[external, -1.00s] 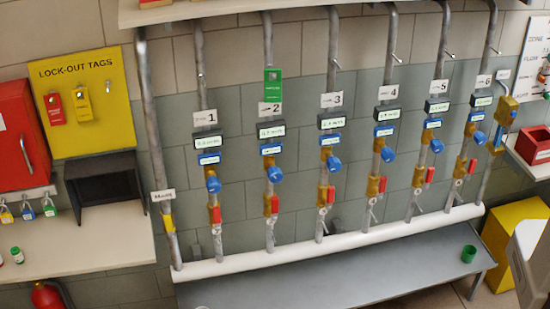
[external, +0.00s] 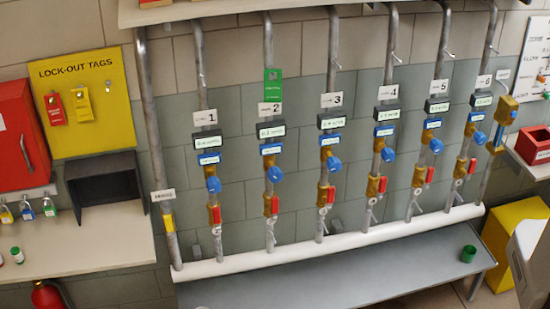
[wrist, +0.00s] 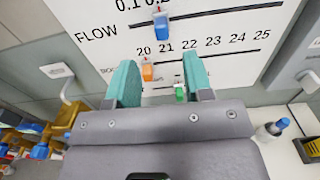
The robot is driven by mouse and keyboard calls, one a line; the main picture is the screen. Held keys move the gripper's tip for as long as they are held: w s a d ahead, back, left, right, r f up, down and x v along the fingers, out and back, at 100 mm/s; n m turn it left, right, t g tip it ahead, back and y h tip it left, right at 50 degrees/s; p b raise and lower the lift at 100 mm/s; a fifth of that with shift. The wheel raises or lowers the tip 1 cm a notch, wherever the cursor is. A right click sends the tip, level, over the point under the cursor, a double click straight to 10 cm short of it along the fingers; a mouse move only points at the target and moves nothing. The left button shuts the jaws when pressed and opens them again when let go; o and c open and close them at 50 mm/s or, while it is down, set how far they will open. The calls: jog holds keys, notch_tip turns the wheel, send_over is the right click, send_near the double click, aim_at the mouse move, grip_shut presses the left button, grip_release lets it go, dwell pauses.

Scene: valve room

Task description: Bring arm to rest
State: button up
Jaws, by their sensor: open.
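My gripper (wrist: 160,72) shows in the wrist view with its two teal fingers spread apart and nothing between them. It faces a white scale board (wrist: 225,22) marked FLOW, with a row of numbers from 20 to 25. A blue marker (wrist: 162,25), an orange marker (wrist: 148,72) and a green marker (wrist: 180,93) sit on the board's lines, seen between and just above the fingers. I cannot tell how far the fingertips are from the board. My gripper does not show in the external view.
Several numbered vertical pipes with blue knobs (external: 274,174) and red handles line the wall above a grey bench (external: 350,270). A green cup (external: 468,253) stands on the bench. A red tray (external: 533,143) is at right. A yellow lock-out board (external: 95,125) hangs at left.

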jog(key=s+a+f+n+g, duration=0.5)
jog(key=s+a+f+n, duration=0.15)
jog(key=s+n, duration=0.4)
jog(key=s+a+f+n+g, duration=0.6)
jog(key=s+a+n, duration=0.25)
jog(key=n, duration=0.25)
jog(key=s+a+f+n+g+h, duration=0.1)
jog(key=s+a+n+g+h, duration=0.1)
jog(key=s, duration=0.6)
jog(key=s+a+f+n+g+h, duration=0.2)
jog(key=s+a+n, duration=0.2)
jog(key=s, duration=0.4)
jog(key=s+a+f+n+g+h, duration=0.1)
jog(key=s+a+n+g+h, duration=0.1)
jog(key=s, duration=0.5)
jog(key=shift+s+a+f+n, duration=0.4)
jog(key=shift+a+n, duration=0.35)
jog(key=shift+n, duration=0.5)
